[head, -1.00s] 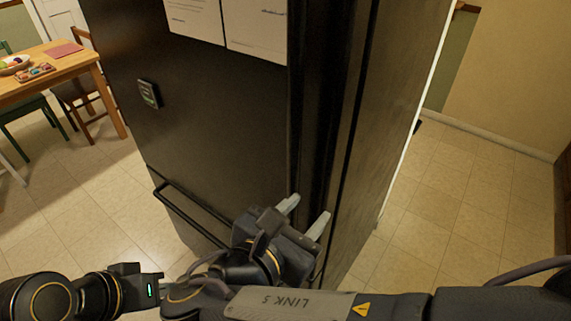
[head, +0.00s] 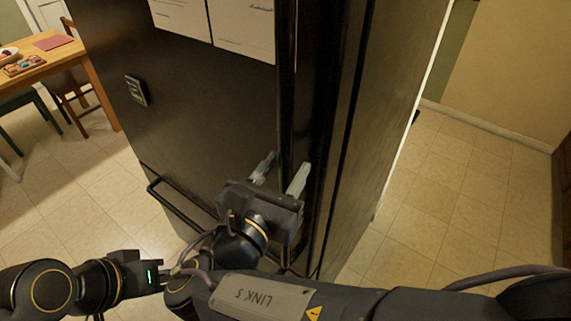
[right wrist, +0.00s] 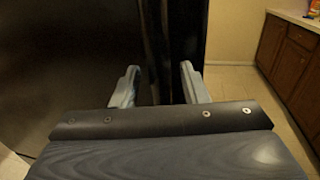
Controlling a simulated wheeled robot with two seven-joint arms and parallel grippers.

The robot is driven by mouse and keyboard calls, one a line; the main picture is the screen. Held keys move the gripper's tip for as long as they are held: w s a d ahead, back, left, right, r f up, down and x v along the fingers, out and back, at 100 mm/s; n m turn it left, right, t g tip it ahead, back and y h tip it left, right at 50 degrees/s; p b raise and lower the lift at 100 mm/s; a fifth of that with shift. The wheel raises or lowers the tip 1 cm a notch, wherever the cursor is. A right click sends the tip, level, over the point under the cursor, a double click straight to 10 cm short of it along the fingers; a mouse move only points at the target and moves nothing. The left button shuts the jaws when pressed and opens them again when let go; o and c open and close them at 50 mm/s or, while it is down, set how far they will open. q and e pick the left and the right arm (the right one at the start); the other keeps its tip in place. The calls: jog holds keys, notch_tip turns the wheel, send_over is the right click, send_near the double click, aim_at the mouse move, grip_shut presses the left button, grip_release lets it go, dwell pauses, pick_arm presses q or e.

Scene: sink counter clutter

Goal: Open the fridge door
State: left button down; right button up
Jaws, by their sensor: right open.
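The black fridge (head: 200,105) stands upright in the middle of the head view, its broad front facing left. A dark vertical handle strip (head: 286,95) runs along the front's right edge. My right gripper (head: 280,172) is open, its two pale fingers pointing at this strip. In the right wrist view its fingers (right wrist: 158,83) are apart, with the dark strip and fridge edge (right wrist: 173,45) showing between and beyond them. I cannot tell whether they touch it. The door looks shut. My left gripper's jaws do not show.
A horizontal lower bar handle (head: 180,207) crosses the fridge front. Papers (head: 243,28) and a small panel (head: 136,90) are on it. A wooden table (head: 45,65) with chairs stands at left. Tiled floor (head: 455,195) is clear at right. Wooden cabinets (right wrist: 293,62) stand farther right.

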jog(key=shift+w+d, duration=0.15)
jog(key=shift+w, duration=0.1)
grip_shut()
dwell(0.3)
